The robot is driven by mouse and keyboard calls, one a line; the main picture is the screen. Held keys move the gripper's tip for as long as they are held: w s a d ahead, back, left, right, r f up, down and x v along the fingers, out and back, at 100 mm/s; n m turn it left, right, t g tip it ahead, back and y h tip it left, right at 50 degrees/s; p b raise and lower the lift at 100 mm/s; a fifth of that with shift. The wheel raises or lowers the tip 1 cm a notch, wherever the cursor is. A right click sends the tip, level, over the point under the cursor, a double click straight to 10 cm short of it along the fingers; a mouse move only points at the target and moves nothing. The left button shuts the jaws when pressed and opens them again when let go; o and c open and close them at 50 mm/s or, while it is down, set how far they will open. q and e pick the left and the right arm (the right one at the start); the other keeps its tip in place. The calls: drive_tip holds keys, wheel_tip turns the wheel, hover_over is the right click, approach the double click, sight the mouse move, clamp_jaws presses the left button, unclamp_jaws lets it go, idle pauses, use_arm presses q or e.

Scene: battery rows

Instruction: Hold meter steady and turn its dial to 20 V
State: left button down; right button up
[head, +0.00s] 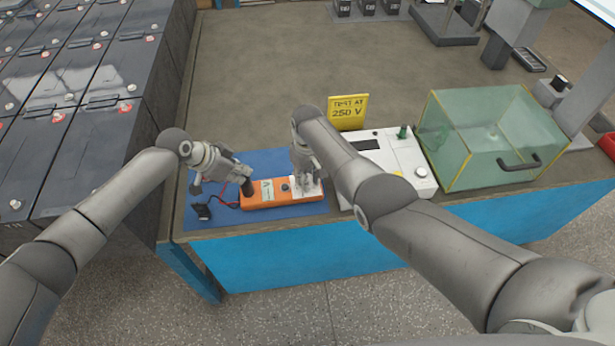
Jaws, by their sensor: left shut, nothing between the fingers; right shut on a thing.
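The orange meter (257,202) lies on the blue mat (222,223) near the table's front edge, its long side running left to right. A pale label and a small dark round part show on its top. My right gripper (307,182) points down over the white face at the meter's right end. It is shut on what appears to be the dial, which the fingers hide. My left gripper (246,187) is shut and empty at the meter's left end. I cannot tell whether it touches the meter. The dial's setting is not readable.
Red leads and a black piece (202,211) lie left of the meter. A yellow sign (348,112) reading "TEST AT 250 V" stands behind a white instrument (393,150). A glass box (490,135) is at right. Battery rows (90,100) stand at left. The table's back middle is clear.

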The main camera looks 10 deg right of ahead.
use_arm(q)
drive_tip(key=shift+s+f, duration=0.25)
drive_tip(key=shift+f, duration=0.15)
use_arm(e)
drive_tip(key=m, duration=0.5)
drive_tip(key=shift+a+m, duration=0.15)
drive_tip(key=shift+m, duration=0.15)
drive_tip(key=m, duration=0.5)
drive_tip(key=shift+m, duration=0.4)
drive_tip(key=o, duration=1.1)
drive_tip(key=shift+c, duration=0.2)
drive_tip(key=shift+r, duration=0.1)
wheel_tip(320, 180, up, 12)
drive_tip(key=shift+s, duration=0.15)
